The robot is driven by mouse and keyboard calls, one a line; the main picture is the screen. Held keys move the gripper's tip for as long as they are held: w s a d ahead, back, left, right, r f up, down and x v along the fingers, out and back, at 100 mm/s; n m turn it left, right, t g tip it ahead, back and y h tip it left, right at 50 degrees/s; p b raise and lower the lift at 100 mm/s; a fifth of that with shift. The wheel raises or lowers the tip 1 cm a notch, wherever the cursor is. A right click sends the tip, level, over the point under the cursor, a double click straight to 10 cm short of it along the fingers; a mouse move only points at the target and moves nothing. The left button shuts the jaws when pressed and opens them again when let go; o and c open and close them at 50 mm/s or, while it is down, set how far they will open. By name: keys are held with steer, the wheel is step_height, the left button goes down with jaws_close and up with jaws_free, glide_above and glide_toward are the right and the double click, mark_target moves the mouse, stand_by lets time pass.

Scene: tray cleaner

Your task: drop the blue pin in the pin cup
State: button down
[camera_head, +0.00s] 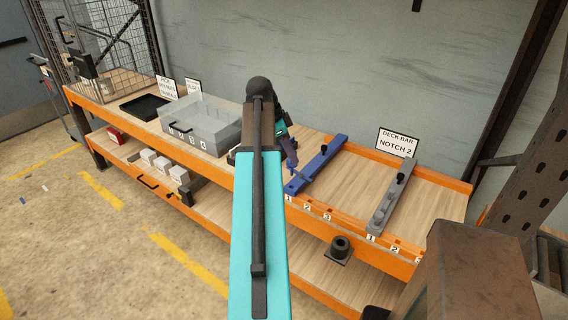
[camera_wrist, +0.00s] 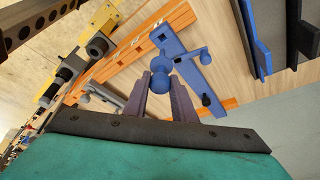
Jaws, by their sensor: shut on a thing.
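My gripper (camera_wrist: 160,90) is shut on the blue pin (camera_wrist: 160,66), whose round blue head shows between the fingertips in the wrist view. In the head view my gripper (camera_head: 291,158) is at the near end of the blue bar (camera_head: 322,162), partly hidden by my arm. The blue bar also shows behind the pin in the wrist view (camera_wrist: 181,58). I cannot tell whether the pin is clear of the bar. A black round cup (camera_head: 340,245), seemingly the pin cup, sits on a bracket below the bench's front edge. It also shows at upper left in the wrist view (camera_wrist: 98,45).
A grey bar (camera_head: 391,198) with a black knob lies to the right, before the "DECK BAR NOTCH 2" sign (camera_head: 397,143). A clear-topped grey bin (camera_head: 205,126) and black tray (camera_head: 143,107) stand to the left. The orange front rail (camera_head: 320,216) carries number labels.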

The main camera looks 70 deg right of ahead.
stand_by(0.3)
steer(key=w+a+n+t+h+b, duration=0.1)
steer(key=w+a+n+t, duration=0.1)
steer(key=w+a+n, duration=0.55)
steer(key=w+a+n+t, duration=0.1)
steer(key=w+a+n, duration=0.1)
steer(key=w+a, duration=0.95)
steer(key=w+a+n+t+h+b, duration=0.15)
steer(key=w+a+n, duration=0.3)
steer(key=w, duration=1.05)
steer(key=w+a+n+t+y, duration=0.1)
steer(key=w+a+n, duration=0.3)
steer(key=a, duration=0.9)
steer(key=w+a+n+t+y, duration=0.1)
steer(key=w+a+n, duration=0.4)
steer(key=a, duration=0.8)
steer(key=w+a+n+t+y+b, duration=0.1)
steer(key=w+a+n, duration=0.3)
steer(key=a, duration=0.9)
steer(key=n+t+y, duration=0.1)
steer(key=n, duration=0.2)
steer(key=shift+w+a+y, duration=0.25)
steer(key=shift+w+y, duration=0.1)
steer(key=shift+w, duration=0.05)
steer(key=shift+f, duration=0.1)
